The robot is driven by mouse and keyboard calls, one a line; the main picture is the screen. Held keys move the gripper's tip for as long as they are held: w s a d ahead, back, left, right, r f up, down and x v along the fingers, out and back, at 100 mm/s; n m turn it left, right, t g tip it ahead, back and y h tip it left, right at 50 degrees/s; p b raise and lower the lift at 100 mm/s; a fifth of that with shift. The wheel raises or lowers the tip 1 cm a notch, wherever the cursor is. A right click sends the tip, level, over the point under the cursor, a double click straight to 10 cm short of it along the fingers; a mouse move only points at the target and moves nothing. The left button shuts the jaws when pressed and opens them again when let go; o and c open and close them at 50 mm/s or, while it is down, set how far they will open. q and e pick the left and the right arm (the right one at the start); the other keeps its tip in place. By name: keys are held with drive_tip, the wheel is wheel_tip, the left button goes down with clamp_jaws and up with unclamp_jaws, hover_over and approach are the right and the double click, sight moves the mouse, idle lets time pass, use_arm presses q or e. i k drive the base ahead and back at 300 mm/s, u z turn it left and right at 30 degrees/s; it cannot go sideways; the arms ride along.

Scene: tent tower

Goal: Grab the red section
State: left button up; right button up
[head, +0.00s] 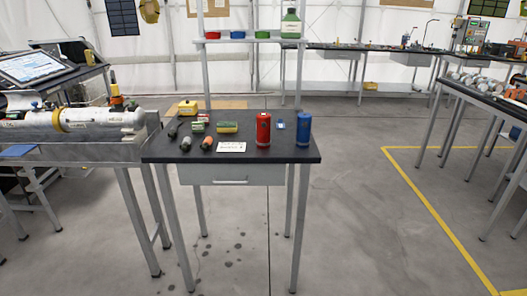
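A red cylindrical section (263,129) stands upright on the dark top of the small table (300,153) in the middle of the head view. A similar blue cylinder (304,130) stands upright to its right, with a gap between them. A small blue item (280,125) lies between and slightly behind them. Neither of my grippers shows in the head view. Nothing holds the red section.
Small tools, a yellow-green block (227,128) and a white card (232,147) lie left of the red section. A bench with a white cylinder (100,119) adjoins at left. Floor in front is clear.

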sight(262, 134)
drive_tip(key=u, duration=1.15)
drive_tip(key=i, duration=0.85)
drive_tip(key=z, duration=0.35)
